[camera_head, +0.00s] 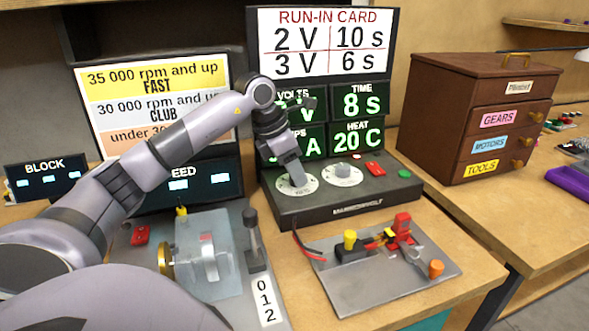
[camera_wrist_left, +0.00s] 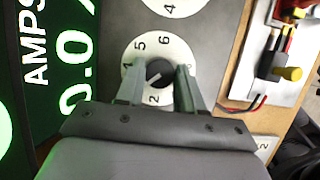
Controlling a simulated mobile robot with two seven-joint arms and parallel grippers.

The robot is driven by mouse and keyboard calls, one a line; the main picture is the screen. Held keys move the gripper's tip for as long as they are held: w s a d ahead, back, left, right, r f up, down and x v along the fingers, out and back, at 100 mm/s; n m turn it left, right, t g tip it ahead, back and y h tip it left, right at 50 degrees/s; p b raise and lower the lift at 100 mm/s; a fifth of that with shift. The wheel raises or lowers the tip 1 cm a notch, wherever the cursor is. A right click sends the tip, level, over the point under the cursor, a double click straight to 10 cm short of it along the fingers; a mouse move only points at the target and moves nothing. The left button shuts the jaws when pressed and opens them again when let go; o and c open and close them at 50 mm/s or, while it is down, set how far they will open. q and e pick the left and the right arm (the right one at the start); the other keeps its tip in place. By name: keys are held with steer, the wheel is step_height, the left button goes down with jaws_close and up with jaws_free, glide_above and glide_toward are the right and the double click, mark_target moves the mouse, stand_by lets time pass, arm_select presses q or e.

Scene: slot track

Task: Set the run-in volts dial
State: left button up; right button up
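The run-in volts dial (camera_head: 284,186) is a white numbered disc at the left of the dark console's sloped top. In the left wrist view it has a black knob (camera_wrist_left: 159,72) with a pale line slanting to the lower left. I cannot tell its exact setting. My left gripper (camera_head: 292,184) is down at this dial. In the left wrist view its fingers (camera_wrist_left: 158,86) stand apart on either side of the knob, with gaps visible. The volts readout (camera_head: 290,106) is partly hidden by my left arm. My right gripper is not in view.
The run-in card (camera_head: 324,42) above reads 2 V 10 s, 3 V 6 s. A second dial (camera_head: 343,174) sits just right, near red and green buttons. A grey plate (camera_head: 385,280) with small parts and a clear-covered device (camera_head: 208,255) lie in front. A drawer cabinet (camera_head: 480,120) stands right.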

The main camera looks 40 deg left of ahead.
arm_select(q)
steer(key=shift+c, duration=1.1)
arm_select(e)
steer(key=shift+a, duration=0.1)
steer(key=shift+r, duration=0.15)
arm_select(q)
steer(key=shift+r+n+y+p, duration=0.1)
steer(key=shift+n+y+p, duration=0.25)
steer(key=shift+n, duration=0.45)
steer(key=n, duration=0.2)
steer(key=n+y+p, duration=0.1)
steer(key=n, duration=0.1)
steer(key=shift+d+t, duration=0.2)
steer(key=shift+t, duration=0.1)
steer(key=shift+n+y, duration=0.65)
steer(key=shift+n, duration=0.55)
steer(key=shift+n+p, duration=0.3)
steer(key=shift+n, duration=0.1)
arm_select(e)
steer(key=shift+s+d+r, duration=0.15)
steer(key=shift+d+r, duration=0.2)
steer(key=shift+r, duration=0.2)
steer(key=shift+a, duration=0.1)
